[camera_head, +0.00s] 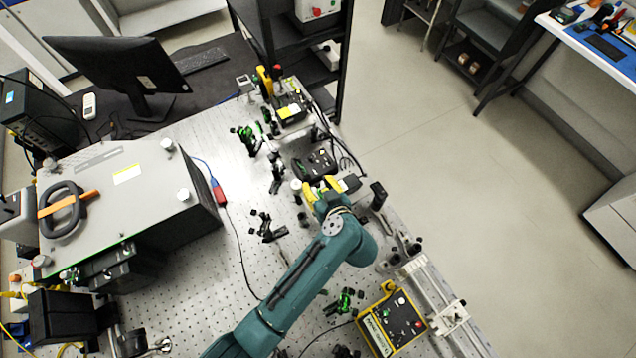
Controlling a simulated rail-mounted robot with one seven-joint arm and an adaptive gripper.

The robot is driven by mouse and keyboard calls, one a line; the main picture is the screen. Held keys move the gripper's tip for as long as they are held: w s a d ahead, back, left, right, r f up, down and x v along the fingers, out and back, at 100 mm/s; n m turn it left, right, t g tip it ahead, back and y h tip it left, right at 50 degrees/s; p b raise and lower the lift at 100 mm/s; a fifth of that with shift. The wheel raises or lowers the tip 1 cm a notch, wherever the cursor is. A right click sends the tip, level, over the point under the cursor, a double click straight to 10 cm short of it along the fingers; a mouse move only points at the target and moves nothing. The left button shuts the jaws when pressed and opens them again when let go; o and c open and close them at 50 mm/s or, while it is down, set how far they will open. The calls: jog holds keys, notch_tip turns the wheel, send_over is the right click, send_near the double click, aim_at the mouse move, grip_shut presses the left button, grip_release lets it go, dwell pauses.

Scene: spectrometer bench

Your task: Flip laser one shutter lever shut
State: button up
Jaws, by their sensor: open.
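My gripper (320,186) has yellow fingertips, spread apart with nothing visible between them. It is over the far right part of the optical bench, at the near side of a low black box (308,166) with small marks on top. Farther back is a black unit with a yellow label (290,113), with a yellow part (264,82) and a red knob at its far end. I cannot tell which unit is laser one. The shutter lever is too small to make out or is hidden, and contact with the gripper cannot be judged.
A large grey enclosure (122,172) fills the bench's left side. Small optic mounts (276,172) stand left of the gripper, and a black block (377,195) stands to its right. A yellow control box (392,320) sits at the near right. Cables run beside the black box.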

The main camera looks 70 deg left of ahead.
jog(key=shift+d, duration=0.1)
jog(key=v, duration=1.1)
jog(key=shift+d+r, duration=0.2)
jog(key=shift+d, duration=0.15)
jog(key=w+d+r+m+t+h+p, duration=0.15)
jog(key=w+d+r+t+p, duration=0.3)
jog(key=r, duration=0.65)
jog(key=w+d+r+m+t+h+p, duration=0.15)
jog(key=w+d+r+t, duration=0.25)
jog(key=w+d+r, duration=0.45)
jog(key=w+d+r+m+t+h+p, duration=0.1)
jog(key=w+d+r+m+t+p, duration=0.2)
jog(key=r, duration=0.9)
jog(key=s+d+r+m+t+h, duration=0.3)
jog(key=d+r+m+t+h, duration=0.1)
jog(key=r, duration=0.6)
jog(key=s+d+r+m+t+h, duration=0.3)
jog(key=d+r+m+t+h, duration=0.2)
jog(key=d+r+m+t, duration=0.2)
notch_tip(320, 180, up, 4)
jog(key=shift+d+f+m, duration=0.15)
jog(key=shift+d+m, duration=0.15)
jog(key=shift+d, duration=0.9)
